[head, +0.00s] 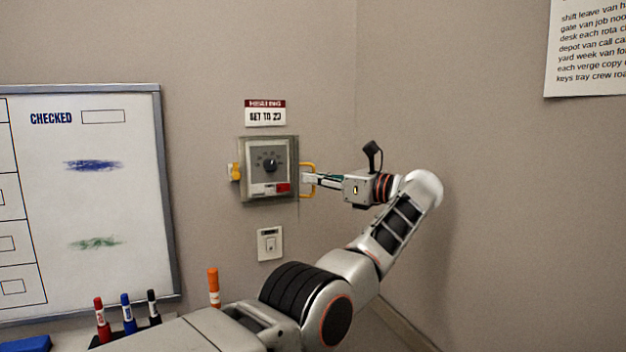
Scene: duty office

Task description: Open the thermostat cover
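The thermostat (258,155) is a pale box with a dark round dial and a red label, mounted on the wall. A clear, grey-edged cover (296,150) lies over its front and looks closed. A yellow handle (312,194) stands out from the cover's right side. A small yellow part (235,172) sits at its left edge. My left gripper (308,179) reaches in from the right, with its fingertips at the middle of the yellow handle. The fingers overlap in this view, so their gap and grip are unclear. My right gripper is not in view.
A sign (265,117) hangs above the thermostat and a switch (270,244) is below it. A whiteboard (110,200) is on the left, with several markers (129,318) below. The side wall (500,200) stands to the right of my arm.

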